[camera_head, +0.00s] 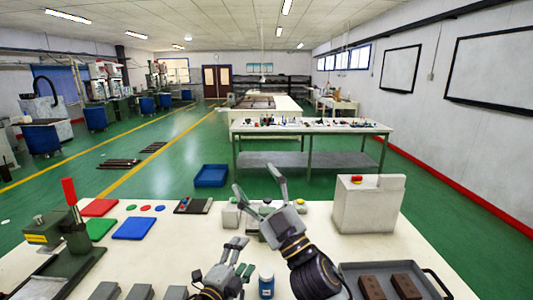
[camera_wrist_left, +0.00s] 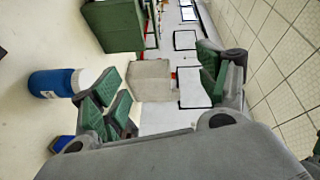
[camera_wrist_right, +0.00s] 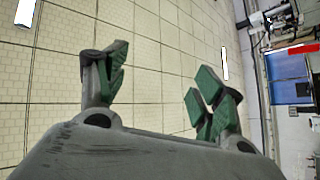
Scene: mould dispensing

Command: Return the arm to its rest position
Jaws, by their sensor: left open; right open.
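My right gripper (camera_head: 258,188) is open and empty, raised over the middle of the white table (camera_head: 318,222) with its fingers pointing up. In the right wrist view its spread green-padded fingers (camera_wrist_right: 162,82) have only ceiling tiles between them. My left gripper (camera_head: 238,256) is lower, near the table's front edge, open and empty. A blue bottle with a white label (camera_head: 266,284) stands between the two arms and also shows in the left wrist view (camera_wrist_left: 55,83).
A grey tray (camera_head: 432,268) with brown blocks (camera_head: 405,286) lies right of my right arm. A pale box (camera_head: 368,208) with a red-and-yellow button stands behind it. A red-handled press (camera_head: 72,225), coloured mats (camera_head: 133,228) and grey blocks (camera_head: 140,292) occupy the left.

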